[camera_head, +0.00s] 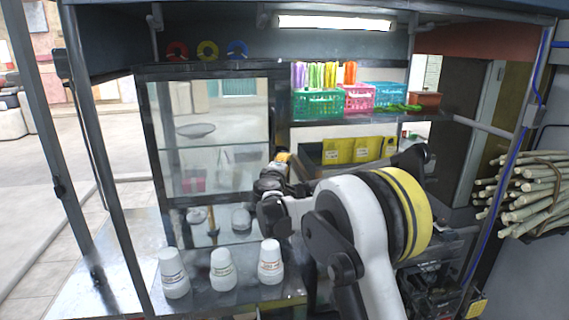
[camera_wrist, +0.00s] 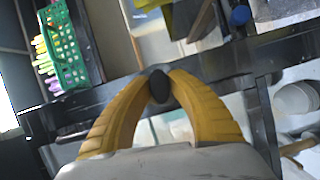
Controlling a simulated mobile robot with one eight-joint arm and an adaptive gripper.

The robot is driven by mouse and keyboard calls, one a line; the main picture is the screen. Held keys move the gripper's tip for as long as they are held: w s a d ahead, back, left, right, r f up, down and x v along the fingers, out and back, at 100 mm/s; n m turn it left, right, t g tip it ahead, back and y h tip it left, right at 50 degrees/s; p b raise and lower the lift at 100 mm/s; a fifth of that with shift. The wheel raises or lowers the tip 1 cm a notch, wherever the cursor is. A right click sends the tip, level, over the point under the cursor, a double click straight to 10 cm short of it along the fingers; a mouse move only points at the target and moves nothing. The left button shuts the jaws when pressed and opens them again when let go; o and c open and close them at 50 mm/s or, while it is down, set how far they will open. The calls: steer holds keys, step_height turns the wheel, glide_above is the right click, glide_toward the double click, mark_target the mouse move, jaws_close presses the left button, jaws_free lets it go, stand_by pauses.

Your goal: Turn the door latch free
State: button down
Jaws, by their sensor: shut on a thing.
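The door is a glass panel in a black frame (camera_head: 147,130) at the left of the cart in the head view. The dark frame also crosses the wrist view (camera_wrist: 90,98). The latch (camera_wrist: 158,84) is a small dark rounded piece on that frame. In the head view my gripper (camera_head: 283,158) is at the right edge of the door frame. There the latch is hidden by the gripper, and its turn angle is unclear.
White cups (camera_head: 223,270) stand in a row on the counter below the door. A shelf with a green basket (camera_head: 318,104) and a pink basket (camera_head: 359,98) is right of the door. Sugarcane stalks (camera_head: 525,190) are bundled at far right. A side post (camera_head: 110,190) stands left.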

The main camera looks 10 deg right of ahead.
steer(key=m+g+y, duration=0.1)
steer(key=m, duration=0.2)
steer(key=shift+r+m+p, duration=0.1)
steer(key=shift+m+p, duration=0.2)
steer(key=shift+p, duration=0.1)
steer(key=m+g+y, duration=0.1)
steer(key=m+y, duration=0.1)
steer(key=m, duration=0.1)
steer(key=shift+p, duration=0.4)
steer(key=m+y, duration=0.1)
steer(key=m, duration=0.1)
steer(key=shift+m+g+y, duration=0.3)
steer(key=shift+m, duration=0.1)
steer(key=shift+m+y, duration=1)
steer(key=shift+m, duration=0.3)
steer(key=c, duration=1.2)
jaws_free()
steer(key=shift+c, duration=0.2)
steer(key=shift+s, duration=0.1)
